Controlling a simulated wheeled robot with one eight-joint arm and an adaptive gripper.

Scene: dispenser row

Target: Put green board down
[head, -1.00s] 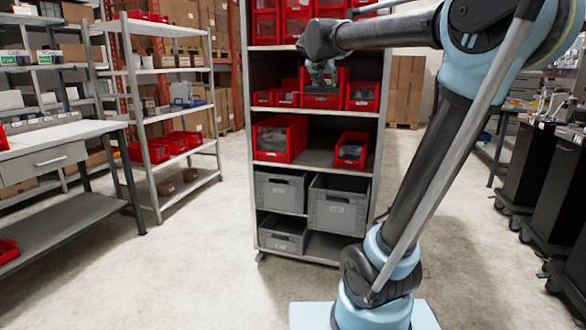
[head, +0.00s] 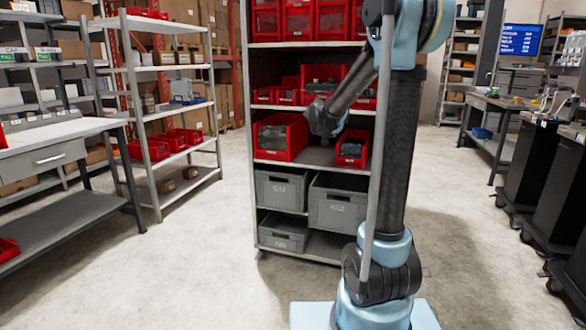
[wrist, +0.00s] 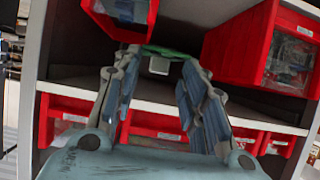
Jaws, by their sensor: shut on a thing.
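The green board (wrist: 172,53) shows as a thin green strip with a pale part between my fingertips in the wrist view. My gripper (wrist: 160,64) is shut on it, with one finger on each side. The board is close to a pale shelf edge (wrist: 245,115) and red bins; whether it touches any of them I cannot tell. In the head view my dark wrist is in front of the middle shelves of the rack, and the fingers and board are hidden behind it.
The rack holds a large red bin (head: 280,137) and a smaller red bin (head: 352,149) on one shelf, with grey crates (head: 338,203) below. A red bin with contents (wrist: 280,50) is near my right finger in the wrist view. Open floor (head: 190,265) lies in front.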

